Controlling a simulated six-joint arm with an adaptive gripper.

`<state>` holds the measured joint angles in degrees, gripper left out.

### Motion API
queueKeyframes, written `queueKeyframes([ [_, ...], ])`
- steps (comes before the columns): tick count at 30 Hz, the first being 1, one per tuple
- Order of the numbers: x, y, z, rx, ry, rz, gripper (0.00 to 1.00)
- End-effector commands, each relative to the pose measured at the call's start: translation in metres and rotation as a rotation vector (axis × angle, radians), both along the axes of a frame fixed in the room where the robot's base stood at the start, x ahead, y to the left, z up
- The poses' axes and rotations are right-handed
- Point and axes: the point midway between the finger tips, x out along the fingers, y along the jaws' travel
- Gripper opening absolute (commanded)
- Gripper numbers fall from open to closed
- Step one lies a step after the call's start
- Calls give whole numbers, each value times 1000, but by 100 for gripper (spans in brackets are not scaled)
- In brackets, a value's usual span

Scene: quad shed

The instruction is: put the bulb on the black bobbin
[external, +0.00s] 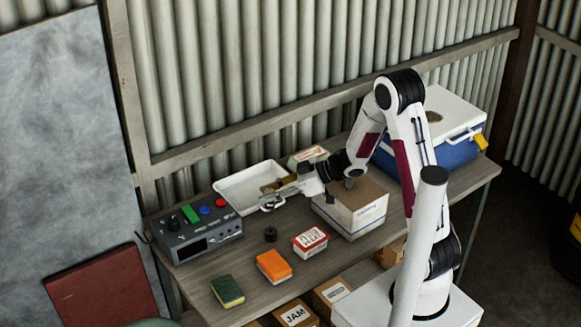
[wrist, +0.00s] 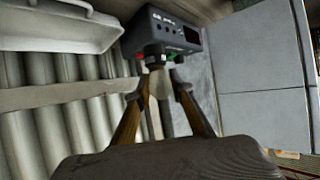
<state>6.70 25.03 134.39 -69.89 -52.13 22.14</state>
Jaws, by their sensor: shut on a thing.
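The black bobbin (external: 270,234) stands on the bench, in front of the white tray and left of the red-and-white box. My gripper (external: 270,202) is at the tray's front edge, above the bench and a little behind the bobbin. It is shut on a small pale thing at its tips, apparently the bulb (external: 265,207), held clear of the bobbin. In the wrist view the two fingers of my gripper (wrist: 155,72) converge on a small pale shape; its outline is blurred. The bobbin is not discernible in the wrist view.
The white tray (external: 235,194) lies behind; a grey control box (external: 198,243) stands left. An orange block (external: 273,266), a green sponge (external: 228,291) and a red-and-white box (external: 310,242) line the front. A cardboard box (external: 350,216) and a blue cooler (external: 455,150) stand right.

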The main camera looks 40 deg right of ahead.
Motion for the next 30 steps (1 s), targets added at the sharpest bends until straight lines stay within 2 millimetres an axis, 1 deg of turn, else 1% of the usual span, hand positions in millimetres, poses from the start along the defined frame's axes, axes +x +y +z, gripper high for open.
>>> queueKeyframes([
  [15, -1, 0, -48, 0, 3, 0, 1],
  [21, 0, 0, -54, 0, 0, 0, 1],
  [30, 0, 0, -54, -1, -1, 0, 1],
])
